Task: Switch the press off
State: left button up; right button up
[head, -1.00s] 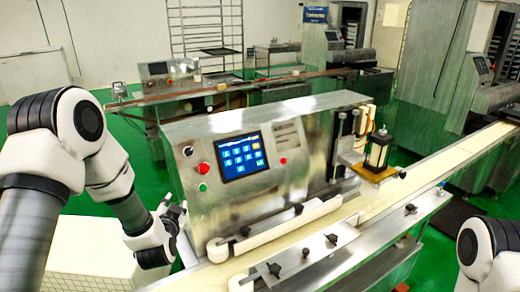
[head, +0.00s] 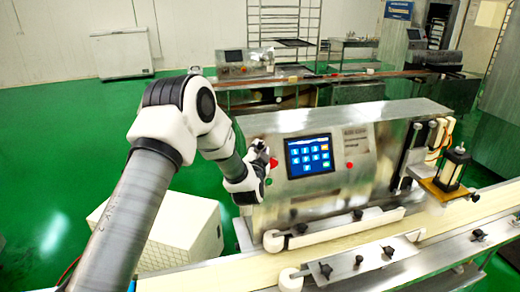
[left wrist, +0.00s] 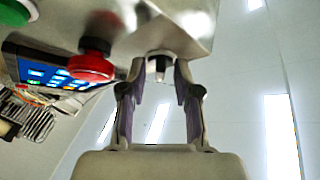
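The press is the steel machine (head: 335,185) with a blue touchscreen (head: 309,156). My left gripper (head: 262,154) is at the left end of its front panel, left of the red button (head: 273,163). In the left wrist view my left gripper (left wrist: 158,78) is open, its two fingers on either side of a dark knob with a pale pointer (left wrist: 157,68). I cannot tell whether the fingers touch it. Beside it are the red button (left wrist: 92,66), the green button (left wrist: 15,12) and the touchscreen (left wrist: 45,70). My arm hides the knob in the head view. My right gripper is out of view.
A conveyor belt (head: 440,220) with guide rails runs along the press's front. A white crate-like box (head: 190,232) stands below my left arm. A pneumatic unit (head: 453,170) sits at the press's right. Open green floor (head: 60,150) lies to the left.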

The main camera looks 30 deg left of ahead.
pick_arm(q)
grip_shut()
jog(key=shift+f, duration=0.1)
